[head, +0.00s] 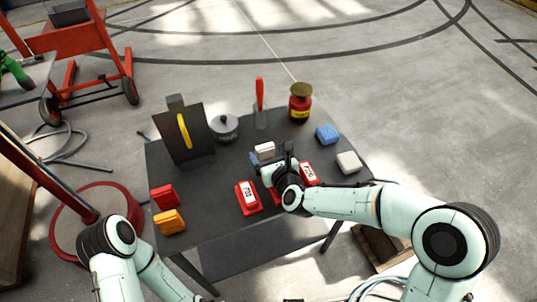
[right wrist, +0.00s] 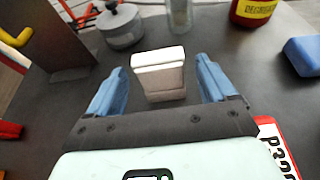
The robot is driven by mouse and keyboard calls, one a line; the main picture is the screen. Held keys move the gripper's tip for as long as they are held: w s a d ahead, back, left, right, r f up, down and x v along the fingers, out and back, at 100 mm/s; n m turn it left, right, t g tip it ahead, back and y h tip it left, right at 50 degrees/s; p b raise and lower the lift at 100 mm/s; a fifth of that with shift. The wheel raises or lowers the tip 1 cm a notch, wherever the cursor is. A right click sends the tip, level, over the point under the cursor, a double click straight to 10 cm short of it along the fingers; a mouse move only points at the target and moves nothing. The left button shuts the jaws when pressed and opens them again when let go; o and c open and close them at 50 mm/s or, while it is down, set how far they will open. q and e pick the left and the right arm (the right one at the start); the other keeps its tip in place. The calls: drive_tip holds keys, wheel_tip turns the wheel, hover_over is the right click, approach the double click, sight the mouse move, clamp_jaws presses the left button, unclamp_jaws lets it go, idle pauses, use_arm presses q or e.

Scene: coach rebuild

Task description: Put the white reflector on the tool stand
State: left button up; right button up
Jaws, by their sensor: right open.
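A white block (head: 264,150), which looks like the white reflector, stands near the middle of the dark table. In the right wrist view the white block (right wrist: 160,72) has a white top and a shaded front. A second white block (head: 348,162) lies at the table's right edge. A dark upright panel with a yellow handle (head: 185,132), perhaps the tool stand, is at the left. My left gripper is out of view.
A grey lidded pot (head: 224,128), a red-handled tool (head: 260,105) and a red jar (head: 300,103) stand at the back. A blue block (head: 327,134) is right. Red (head: 164,196) and orange (head: 169,221) blocks are front left. A red labelled item (head: 248,197) lies near my right gripper.

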drive_tip(key=shift+r, duration=0.2)
drive_tip(key=v, duration=1.2)
